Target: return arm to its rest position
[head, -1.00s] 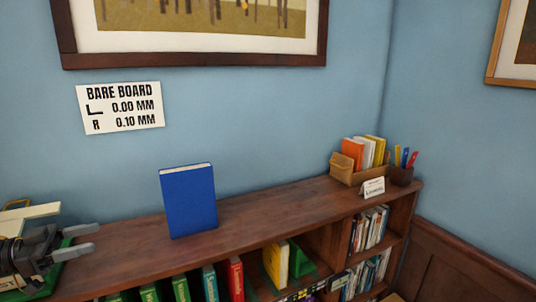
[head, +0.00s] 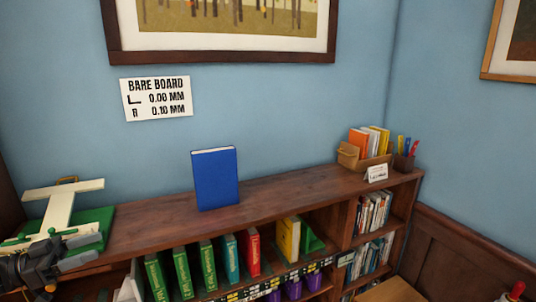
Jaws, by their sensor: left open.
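My left gripper (head: 90,249) is at the lower left of the head view, its two grey fingers apart with nothing between them. It is in front of a green base (head: 98,218) with a cream T-shaped piece (head: 62,205) on the bookcase top. A blue book (head: 215,180) stands upright on the bookcase top (head: 280,192), well to the right of the gripper and apart from it. My right gripper is out of view.
The shelf below the top holds green (head: 182,272), teal, red (head: 250,252) and yellow (head: 287,238) books. A box of books (head: 350,158), a small card (head: 377,173) and a pen cup (head: 402,165) stand at the right end. The top between blue book and box is clear.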

